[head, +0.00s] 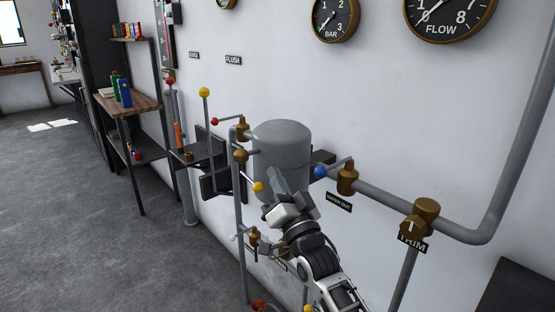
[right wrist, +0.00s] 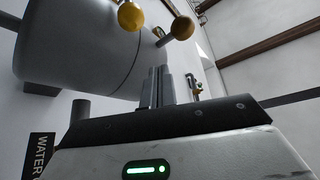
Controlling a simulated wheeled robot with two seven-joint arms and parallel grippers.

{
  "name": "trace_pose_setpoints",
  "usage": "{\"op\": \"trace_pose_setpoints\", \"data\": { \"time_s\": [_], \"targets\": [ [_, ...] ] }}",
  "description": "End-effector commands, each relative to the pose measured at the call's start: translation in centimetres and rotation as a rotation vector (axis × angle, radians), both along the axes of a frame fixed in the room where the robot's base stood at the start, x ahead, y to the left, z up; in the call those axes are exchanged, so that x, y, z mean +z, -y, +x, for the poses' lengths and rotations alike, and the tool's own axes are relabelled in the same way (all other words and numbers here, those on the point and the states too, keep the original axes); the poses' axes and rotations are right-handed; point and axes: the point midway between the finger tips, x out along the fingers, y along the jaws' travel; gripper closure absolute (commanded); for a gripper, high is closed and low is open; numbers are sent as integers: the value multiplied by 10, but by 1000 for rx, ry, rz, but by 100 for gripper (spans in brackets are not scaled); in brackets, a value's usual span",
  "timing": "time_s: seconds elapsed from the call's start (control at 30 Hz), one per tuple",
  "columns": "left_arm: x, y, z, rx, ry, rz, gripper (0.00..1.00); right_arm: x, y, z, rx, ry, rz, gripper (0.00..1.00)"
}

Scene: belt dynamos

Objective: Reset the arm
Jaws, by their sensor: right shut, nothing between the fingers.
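My right gripper (head: 278,186) is in front of the grey tank (head: 282,145) on the wall, close to a yellow knob (head: 258,187). In the right wrist view, the gripper's fingers (right wrist: 162,84) are together with nothing between them. The tank (right wrist: 80,45), a yellow knob (right wrist: 131,16) and a brass knob (right wrist: 180,28) show beyond the fingers. I cannot tell whether the fingers touch anything. My left gripper is in neither view.
Pipes with a blue knob (head: 320,172), a brass valve (head: 347,178) and a trim valve (head: 426,209) run right of the tank. A lever with a yellow ball (head: 204,92) stands left. A shelf unit (head: 131,104) stands farther back. Grey floor (head: 75,220) is clear at left.

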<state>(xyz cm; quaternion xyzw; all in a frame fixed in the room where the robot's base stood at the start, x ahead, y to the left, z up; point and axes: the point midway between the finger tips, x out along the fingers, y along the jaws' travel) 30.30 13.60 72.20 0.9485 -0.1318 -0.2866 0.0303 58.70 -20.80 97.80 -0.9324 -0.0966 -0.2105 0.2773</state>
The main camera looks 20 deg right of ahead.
Motion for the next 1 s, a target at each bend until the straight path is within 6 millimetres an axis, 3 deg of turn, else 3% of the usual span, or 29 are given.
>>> {"op": "trace_pose_setpoints", "data": {
  "time_s": [0.43,0.57,0.67,0.8,0.9,1.0],
  "targets": [
    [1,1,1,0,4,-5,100,-19,1,-19,11,-11,-9,100],
    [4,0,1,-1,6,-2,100,-51,-7,-35,10,-111,-68,100],
    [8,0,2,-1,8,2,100,-97,-19,-65,19,-261,-161,100],
    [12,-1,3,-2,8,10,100,-169,-40,-136,66,-525,-343,100],
    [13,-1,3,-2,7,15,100,-206,-53,-190,119,-687,-463,100],
    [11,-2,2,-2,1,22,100,-229,-62,-236,175,-809,-552,100]
  ]
}}
